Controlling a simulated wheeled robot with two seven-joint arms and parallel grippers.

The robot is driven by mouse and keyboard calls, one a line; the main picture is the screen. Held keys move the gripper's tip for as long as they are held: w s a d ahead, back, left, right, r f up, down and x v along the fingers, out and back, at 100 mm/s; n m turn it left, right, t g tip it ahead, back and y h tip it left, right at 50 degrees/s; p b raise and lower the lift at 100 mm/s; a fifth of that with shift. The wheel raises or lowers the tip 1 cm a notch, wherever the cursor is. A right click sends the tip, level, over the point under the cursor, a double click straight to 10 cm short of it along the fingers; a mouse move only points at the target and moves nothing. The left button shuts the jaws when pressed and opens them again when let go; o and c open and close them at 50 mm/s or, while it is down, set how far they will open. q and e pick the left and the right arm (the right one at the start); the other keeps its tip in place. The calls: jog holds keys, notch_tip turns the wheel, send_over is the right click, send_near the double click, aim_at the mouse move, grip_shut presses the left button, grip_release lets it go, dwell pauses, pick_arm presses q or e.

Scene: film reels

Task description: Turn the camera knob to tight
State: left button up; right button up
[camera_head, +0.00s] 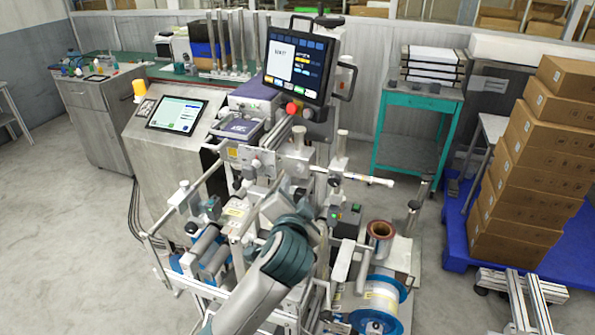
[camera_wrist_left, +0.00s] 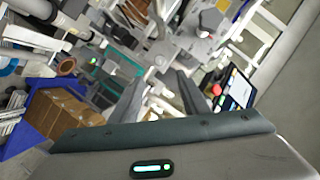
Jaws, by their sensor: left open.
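The labelling machine (camera_head: 250,195) fills the middle of the head view, with its rollers, rods and brackets. My left gripper (camera_wrist_left: 157,88) is open, and its two dark grey fingers stand apart in the left wrist view with nothing clearly held between them. In the head view my left arm comes up from the bottom over the machine's front, and its fingers are hard to make out. A grey knob-like part (camera_wrist_left: 210,19) shows beyond the fingers in the left wrist view, apart from them. I cannot tell whether it is the camera knob or how it is set. My right gripper is not in view.
A monitor (camera_head: 298,62) with a red button stands above the machine. A second screen (camera_head: 177,114) is at its left. A blue-and-clear film reel (camera_head: 378,305) is low at the right. Stacked cardboard boxes (camera_head: 535,150) stand on a blue pallet. Floor at far left is clear.

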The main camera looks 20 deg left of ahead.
aim_at(298, 171)
pick_arm(q)
jog(key=p+x, duration=0.4)
jog(key=x, duration=0.8)
jog(key=shift+w+r, duration=0.1)
jog(key=shift+w, duration=0.1)
jog(key=shift+x, duration=0.9)
jog(key=c, duration=1.1)
